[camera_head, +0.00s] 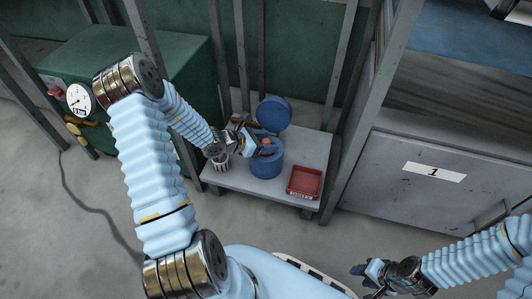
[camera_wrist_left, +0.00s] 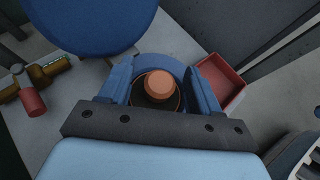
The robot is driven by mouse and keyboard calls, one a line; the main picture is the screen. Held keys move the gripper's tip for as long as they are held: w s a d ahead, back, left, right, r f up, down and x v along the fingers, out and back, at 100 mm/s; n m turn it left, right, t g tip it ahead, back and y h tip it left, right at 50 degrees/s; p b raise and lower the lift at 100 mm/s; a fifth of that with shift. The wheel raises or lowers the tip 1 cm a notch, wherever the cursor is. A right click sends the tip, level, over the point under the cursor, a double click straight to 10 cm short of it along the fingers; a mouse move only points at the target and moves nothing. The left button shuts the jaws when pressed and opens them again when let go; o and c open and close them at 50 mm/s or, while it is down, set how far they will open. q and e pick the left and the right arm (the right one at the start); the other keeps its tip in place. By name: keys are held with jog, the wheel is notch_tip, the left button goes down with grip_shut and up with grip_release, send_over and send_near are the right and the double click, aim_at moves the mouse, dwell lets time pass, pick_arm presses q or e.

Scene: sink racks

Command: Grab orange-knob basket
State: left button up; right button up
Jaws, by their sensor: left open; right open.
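The orange knob (camera_head: 267,141) shows at the mouth of a blue round container (camera_head: 267,166) on the grey table. In the left wrist view the knob (camera_wrist_left: 158,84) stands in the middle of a dark round opening, inside the blue rim. The basket's body under the knob is hidden in the container. My left gripper (camera_head: 260,146) is open at the container's mouth. In the left wrist view its blue fingers (camera_wrist_left: 161,82) stand on either side of the knob, with gaps between. My right gripper (camera_head: 366,271) is open and empty at the lower right, away from the table.
A blue round lid (camera_head: 273,112) stands raised behind the container. A red tray (camera_head: 291,192) lies on the table (camera_head: 235,181) to its right. Grey posts and a cabinet (camera_head: 420,185) border the table.

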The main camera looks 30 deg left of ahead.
pick_arm(q)
jog(key=shift+c, duration=0.4)
grip_shut()
jog(key=shift+r, duration=0.1)
